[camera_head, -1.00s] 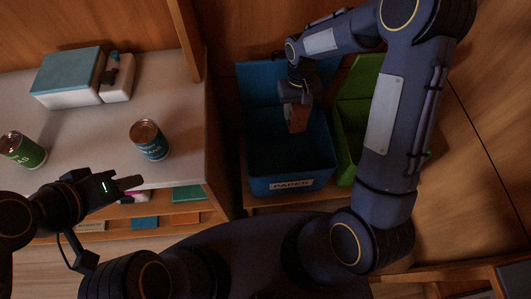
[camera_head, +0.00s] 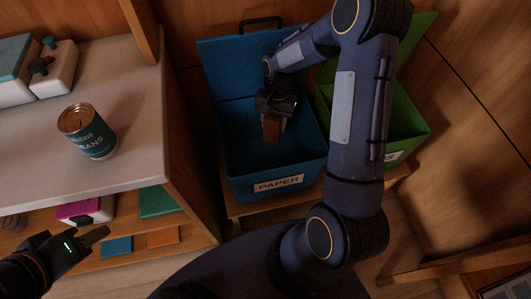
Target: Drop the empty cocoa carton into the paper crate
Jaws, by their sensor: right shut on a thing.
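The paper crate (camera_head: 290,168) is a blue open bin with a "PAPER" label on its front and its blue lid raised at the back. My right gripper (camera_head: 274,117) is over the crate's opening, pointing down. It is shut on the cocoa carton (camera_head: 271,132), a small brown box that hangs within the crate's outline; its exact height relative to the rim is hard to tell. My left gripper (camera_head: 88,240) is at the lower left, below the counter edge and away from the crate. Whether its jaws are open or shut does not show clearly.
A green bin (camera_head: 405,125) stands right of the crate, partly hidden by my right arm. A teal-labelled can (camera_head: 87,131) stands on the pale counter (camera_head: 60,180). A white box (camera_head: 55,70) is behind it. Shelves with coloured items lie below. A wooden post separates counter and crate.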

